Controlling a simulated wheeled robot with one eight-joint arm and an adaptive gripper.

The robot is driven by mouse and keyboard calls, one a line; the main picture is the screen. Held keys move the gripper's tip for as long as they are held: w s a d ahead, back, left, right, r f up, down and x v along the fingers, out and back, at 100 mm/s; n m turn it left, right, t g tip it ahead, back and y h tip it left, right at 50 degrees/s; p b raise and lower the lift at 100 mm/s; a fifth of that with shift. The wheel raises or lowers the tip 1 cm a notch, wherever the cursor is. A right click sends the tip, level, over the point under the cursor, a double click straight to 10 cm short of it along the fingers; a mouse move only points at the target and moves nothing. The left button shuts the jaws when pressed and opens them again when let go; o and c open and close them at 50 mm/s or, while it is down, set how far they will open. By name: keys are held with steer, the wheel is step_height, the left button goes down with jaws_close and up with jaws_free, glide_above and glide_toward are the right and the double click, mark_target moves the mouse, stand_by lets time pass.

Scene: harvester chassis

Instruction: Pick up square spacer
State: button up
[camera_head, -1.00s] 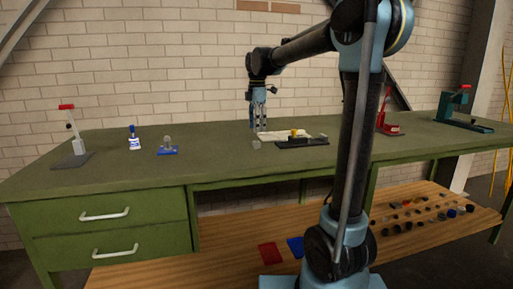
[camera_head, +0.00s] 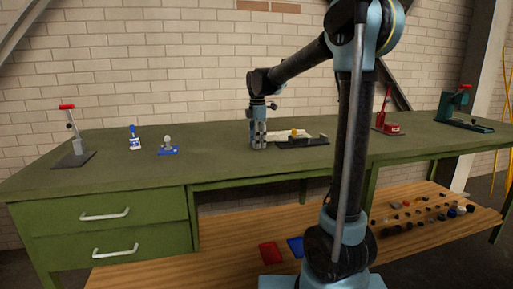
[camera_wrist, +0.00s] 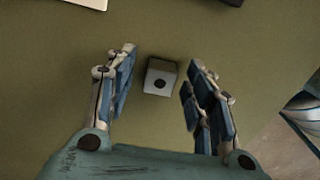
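The square spacer (camera_wrist: 161,77) is a small pale grey block with a dark round hole in its top. In the wrist view it lies on the green bench top between the two fingers, a little beyond their middle. My gripper (camera_wrist: 160,88) is open, with clear space between each finger and the spacer. In the head view my gripper (camera_head: 259,146) points down at the bench top, and the spacer is hidden behind or between its fingers.
A dark tray (camera_head: 304,141) with a yellow part stands just right of my gripper. A blue-based stand (camera_head: 168,150), a small bottle (camera_head: 134,142) and a red-handled press (camera_head: 73,145) are to the left. The bench (camera_head: 100,183) is clear between them and my gripper.

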jaws_close()
steer(key=shift+r, duration=0.15)
